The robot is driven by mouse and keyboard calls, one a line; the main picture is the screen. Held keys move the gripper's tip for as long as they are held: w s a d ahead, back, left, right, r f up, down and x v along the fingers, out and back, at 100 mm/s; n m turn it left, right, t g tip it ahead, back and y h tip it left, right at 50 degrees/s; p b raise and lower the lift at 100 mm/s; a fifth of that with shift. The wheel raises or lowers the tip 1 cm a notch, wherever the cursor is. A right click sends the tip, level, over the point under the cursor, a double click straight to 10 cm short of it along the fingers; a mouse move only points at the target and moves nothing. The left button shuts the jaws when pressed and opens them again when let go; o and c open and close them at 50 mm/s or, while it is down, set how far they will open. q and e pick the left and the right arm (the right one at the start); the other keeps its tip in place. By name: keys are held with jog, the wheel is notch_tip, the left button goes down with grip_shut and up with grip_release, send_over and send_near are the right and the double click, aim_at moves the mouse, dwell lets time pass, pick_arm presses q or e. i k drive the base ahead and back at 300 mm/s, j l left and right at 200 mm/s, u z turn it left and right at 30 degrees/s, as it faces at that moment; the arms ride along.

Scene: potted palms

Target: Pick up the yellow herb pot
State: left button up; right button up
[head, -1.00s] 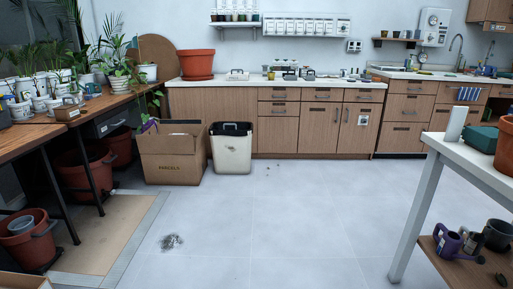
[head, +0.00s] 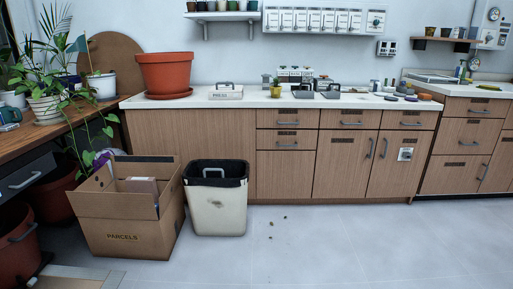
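A small yellow pot (head: 276,92) with a bit of green on top stands on the white counter (head: 240,102) against the back wall, near the middle of the head view. It is small in the picture, so its details are hard to make out. It stands between a white box with a dark handle (head: 226,92) on its left and dark grey tool-like items (head: 304,91) on its right. Neither of my grippers shows in the head view.
An open cardboard box (head: 125,222) and a white bin with a black rim (head: 217,205) stand on the floor before the wooden cabinets, at left. A large terracotta pot (head: 166,72) sits on the counter's left end. The floor (head: 350,245) at centre and right is mostly clear.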

aim_at(276, 89)
jog(key=i, duration=1.15)
jog(key=i+l+u, duration=0.15)
jog(key=i, duration=1)
